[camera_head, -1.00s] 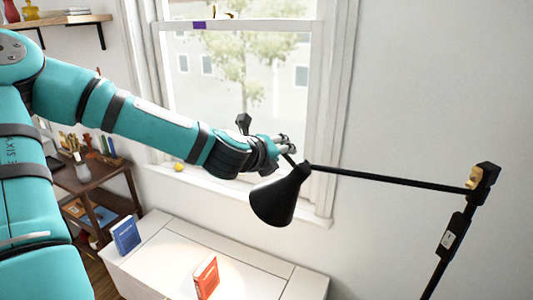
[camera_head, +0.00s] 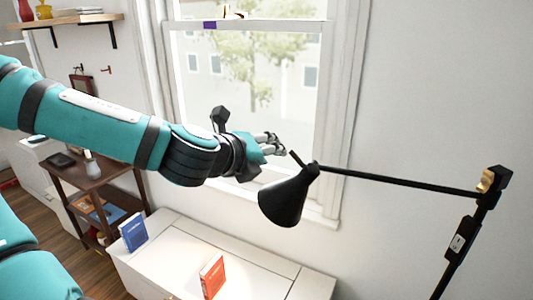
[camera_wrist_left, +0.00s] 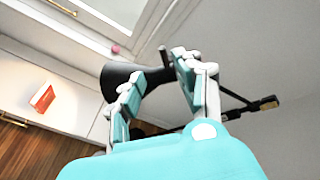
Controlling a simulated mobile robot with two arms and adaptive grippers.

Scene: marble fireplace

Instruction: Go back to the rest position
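My left gripper (camera_head: 276,146) reaches in from the left in the head view, in front of the window. Its fingers are spread with nothing between them; the gap also shows in the left wrist view (camera_wrist_left: 158,80). The black lamp shade (camera_head: 288,196) hangs just right of and below the fingertips, with a small visible gap. In the left wrist view the lamp shade (camera_wrist_left: 122,80) lies beyond the fingers, partly hidden by them. My right gripper is not in view.
The lamp's thin arm (camera_head: 400,179) runs right to a jointed post (camera_head: 458,245). Below is a white cabinet (camera_head: 185,255) with a blue book (camera_head: 133,232) and a red book (camera_head: 212,276). A dark wooden shelf unit (camera_head: 100,180) stands at left. A window (camera_head: 250,70) is behind.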

